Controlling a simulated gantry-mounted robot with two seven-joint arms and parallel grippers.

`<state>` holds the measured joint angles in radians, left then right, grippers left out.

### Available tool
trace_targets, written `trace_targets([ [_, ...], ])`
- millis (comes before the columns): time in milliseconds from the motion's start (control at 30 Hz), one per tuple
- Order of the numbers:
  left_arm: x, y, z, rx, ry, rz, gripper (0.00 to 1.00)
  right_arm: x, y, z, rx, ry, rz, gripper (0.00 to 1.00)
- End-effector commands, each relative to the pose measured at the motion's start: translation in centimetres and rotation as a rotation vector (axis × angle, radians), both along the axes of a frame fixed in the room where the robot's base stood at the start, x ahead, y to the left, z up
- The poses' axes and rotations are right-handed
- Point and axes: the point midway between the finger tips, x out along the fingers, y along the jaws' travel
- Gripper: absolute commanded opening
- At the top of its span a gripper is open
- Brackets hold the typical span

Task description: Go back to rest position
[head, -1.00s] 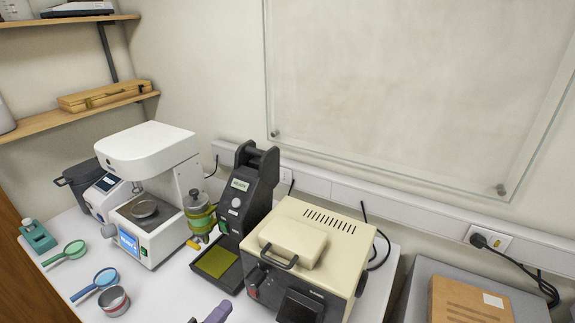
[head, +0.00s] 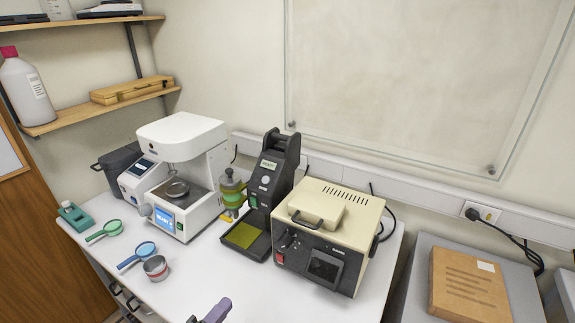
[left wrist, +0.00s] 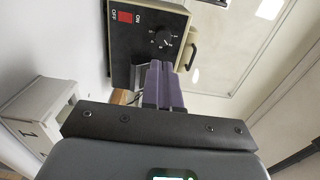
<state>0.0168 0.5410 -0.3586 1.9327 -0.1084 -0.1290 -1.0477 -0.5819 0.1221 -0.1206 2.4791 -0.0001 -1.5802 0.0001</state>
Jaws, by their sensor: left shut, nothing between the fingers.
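My left gripper (head: 212,312) shows at the bottom edge of the head view, above the front of the white table (head: 205,270). Its purple fingers are together with nothing between them. In the left wrist view the shut fingers (left wrist: 160,78) point toward the front of the beige instrument (left wrist: 150,35), apart from it as far as I can tell. My right gripper is in neither view.
The beige instrument (head: 330,230) stands at the table's right end, beside a black device (head: 274,180) and a white machine (head: 182,175). A brown box (head: 469,286) sits at right.

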Motion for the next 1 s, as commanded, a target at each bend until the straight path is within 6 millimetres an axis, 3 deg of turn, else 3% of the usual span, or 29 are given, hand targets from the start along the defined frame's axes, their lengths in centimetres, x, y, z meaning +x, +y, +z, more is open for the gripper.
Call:
trace_targets([
  [367, -3.7, 0.6, -3.7, -0.233, 0.378, 0.209, 0.00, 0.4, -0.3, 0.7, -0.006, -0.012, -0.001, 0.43],
  [533, -7.1, 1.6, -5.9, -0.389, 0.612, 0.373, 0.00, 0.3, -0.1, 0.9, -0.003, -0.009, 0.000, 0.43],
  [667, -11.7, 2.9, -8.0, -0.555, 0.849, 0.575, 0.00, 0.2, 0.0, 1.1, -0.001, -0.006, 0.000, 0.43],
  [800, -18.1, 4.5, -9.8, -0.739, 1.103, 0.849, 0.00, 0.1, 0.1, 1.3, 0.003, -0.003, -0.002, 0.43],
  [1000, -24.9, 5.9, -10.5, -0.897, 1.308, 1.146, 0.00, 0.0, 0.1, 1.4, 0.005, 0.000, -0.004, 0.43],
])
